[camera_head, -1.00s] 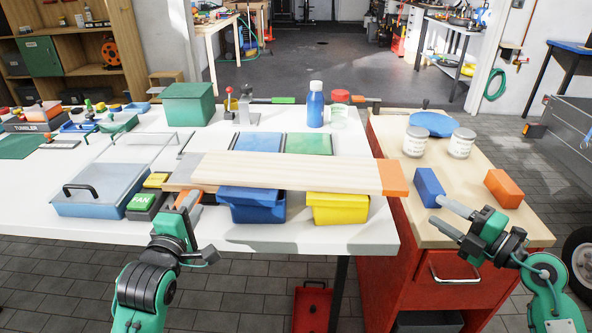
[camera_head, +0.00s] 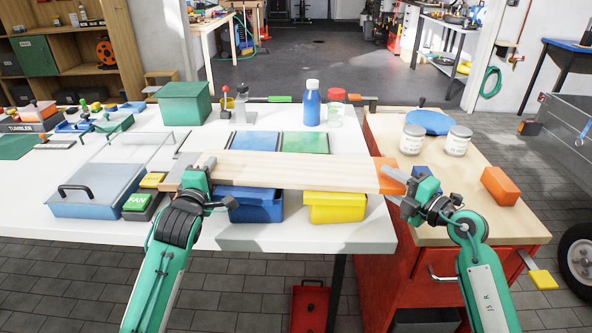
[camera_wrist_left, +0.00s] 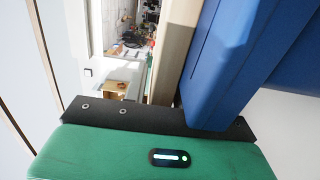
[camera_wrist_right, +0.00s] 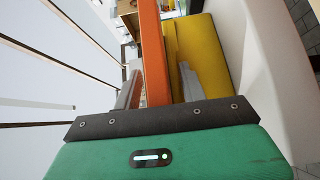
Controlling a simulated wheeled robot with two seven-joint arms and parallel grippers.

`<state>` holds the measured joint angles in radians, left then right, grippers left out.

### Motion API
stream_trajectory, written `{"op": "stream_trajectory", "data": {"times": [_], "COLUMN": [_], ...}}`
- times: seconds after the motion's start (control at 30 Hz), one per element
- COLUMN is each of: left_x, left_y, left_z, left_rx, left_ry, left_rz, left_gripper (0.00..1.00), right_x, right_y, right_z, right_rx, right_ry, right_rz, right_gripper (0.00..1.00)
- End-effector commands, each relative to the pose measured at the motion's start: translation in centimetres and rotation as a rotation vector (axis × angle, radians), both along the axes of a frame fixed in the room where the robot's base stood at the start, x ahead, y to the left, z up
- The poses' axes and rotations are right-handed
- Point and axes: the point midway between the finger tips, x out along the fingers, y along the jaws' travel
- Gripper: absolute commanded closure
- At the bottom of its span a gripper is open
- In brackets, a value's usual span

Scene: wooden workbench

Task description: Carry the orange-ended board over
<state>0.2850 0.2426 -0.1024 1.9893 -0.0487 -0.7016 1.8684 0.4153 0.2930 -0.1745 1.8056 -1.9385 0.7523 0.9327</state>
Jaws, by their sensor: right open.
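The left wrist view shows the board's edge (camera_wrist_left: 176,45) beside the blue bin. My right gripper (camera_head: 392,184) is open, and in the right wrist view its fingers stand either side of the orange end (camera_wrist_right: 153,60).
Right of the board, a wooden-topped cabinet (camera_head: 475,220) holds a blue block (camera_head: 428,173), an orange block (camera_head: 499,186) and two cans (camera_head: 412,139). A blue bottle (camera_head: 312,103) and a green box (camera_head: 184,103) stand behind the board. A lidded tray (camera_head: 95,190) is at the left.

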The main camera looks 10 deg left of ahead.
Motion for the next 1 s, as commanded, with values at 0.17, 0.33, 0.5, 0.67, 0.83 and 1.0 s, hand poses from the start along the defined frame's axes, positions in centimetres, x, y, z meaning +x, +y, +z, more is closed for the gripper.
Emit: {"op": "stream_trajectory", "data": {"times": [0.17, 0.33, 0.5, 0.67, 0.83, 1.0], "left_x": [0.63, 0.64, 0.63, 0.62, 0.62, 0.61], "left_y": [0.00, 0.00, 0.01, 0.01, 0.01, 0.01], "left_z": [0.02, 0.01, 0.01, -0.01, -0.02, 0.13], "left_rx": [0.002, 0.001, 0.001, 0.001, 0.001, 0.001], "left_ry": [0.000, 0.000, 0.000, 0.000, 0.000, -0.001], "left_rz": [0.000, 0.000, 0.000, 0.000, 0.000, 0.000], "left_gripper": [0.73, 0.73, 0.92, 1.00, 1.00, 1.00], "right_x": [0.46, 0.46, 0.44, 0.44, 0.44, 0.44], "right_y": [0.43, 0.45, 0.43, 0.43, 0.43, 0.41], "right_z": [-0.06, -0.05, -0.05, -0.06, -0.07, 0.06], "right_rx": [-0.001, -0.001, -0.001, -0.001, -0.001, -0.001], "right_ry": [0.001, 0.001, 0.001, 0.001, 0.001, -0.001], "right_rz": [-0.001, 0.000, 0.000, 0.000, 0.000, 0.000], "right_gripper": [0.58, 0.58, 0.78, 1.00, 1.00, 1.00]}}
